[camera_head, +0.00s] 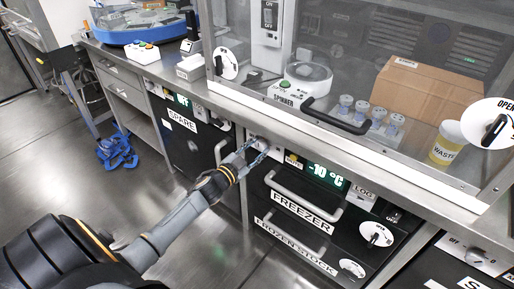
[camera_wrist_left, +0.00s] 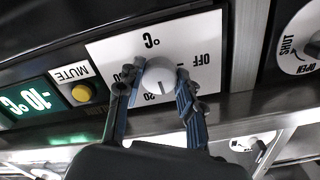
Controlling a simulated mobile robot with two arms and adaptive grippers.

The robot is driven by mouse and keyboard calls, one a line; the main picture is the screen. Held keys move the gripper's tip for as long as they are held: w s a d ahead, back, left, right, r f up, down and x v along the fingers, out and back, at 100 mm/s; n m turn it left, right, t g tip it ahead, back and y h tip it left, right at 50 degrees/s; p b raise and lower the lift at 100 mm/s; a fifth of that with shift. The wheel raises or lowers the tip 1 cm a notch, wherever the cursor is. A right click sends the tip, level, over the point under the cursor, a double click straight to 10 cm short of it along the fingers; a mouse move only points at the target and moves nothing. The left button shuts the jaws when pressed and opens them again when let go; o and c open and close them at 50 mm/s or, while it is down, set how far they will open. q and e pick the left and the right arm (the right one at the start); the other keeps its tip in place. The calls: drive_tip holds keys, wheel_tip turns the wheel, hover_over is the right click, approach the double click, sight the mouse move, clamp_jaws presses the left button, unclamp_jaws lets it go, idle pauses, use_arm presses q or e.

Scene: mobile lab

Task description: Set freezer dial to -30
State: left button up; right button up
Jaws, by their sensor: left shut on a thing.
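The freezer (camera_head: 300,228) is a black unit under the bench with a green display (camera_head: 327,175) reading -10 °C. Its dial is a pale round knob on a white °C plate (camera_wrist_left: 194,40). In the left wrist view the dial (camera_wrist_left: 159,72) sits between the two fingers of my left gripper (camera_wrist_left: 156,95), which is shut on it. The OFF mark and a 20 show on the plate; other marks are partly hidden by the fingers. In the head view my left gripper (camera_head: 255,150) reaches the panel left of the display and covers most of the dial. My right gripper is not in view.
A yellow MUTE button (camera_wrist_left: 82,93) is beside the dial plate. A SPARE unit (camera_head: 185,125) stands left of the freezer. The freezer has a projecting handle (camera_head: 298,202) and an OPEN/SHUT knob (camera_head: 376,234). The bench edge (camera_head: 330,145) overhangs the panel.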

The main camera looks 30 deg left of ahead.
use_arm(q)
drive_tip(key=m, duration=0.3)
drive_tip(key=shift+m, duration=0.9)
drive_tip(key=m, duration=0.2)
drive_tip(key=shift+m, duration=0.3)
drive_tip(key=shift+m+b, duration=0.4)
drive_tip(key=shift+m, duration=0.6)
drive_tip(key=m+b, duration=0.1)
drive_tip(key=m, duration=0.4)
drive_tip(key=shift+m+b, duration=0.7)
drive_tip(key=shift+m, duration=1.5)
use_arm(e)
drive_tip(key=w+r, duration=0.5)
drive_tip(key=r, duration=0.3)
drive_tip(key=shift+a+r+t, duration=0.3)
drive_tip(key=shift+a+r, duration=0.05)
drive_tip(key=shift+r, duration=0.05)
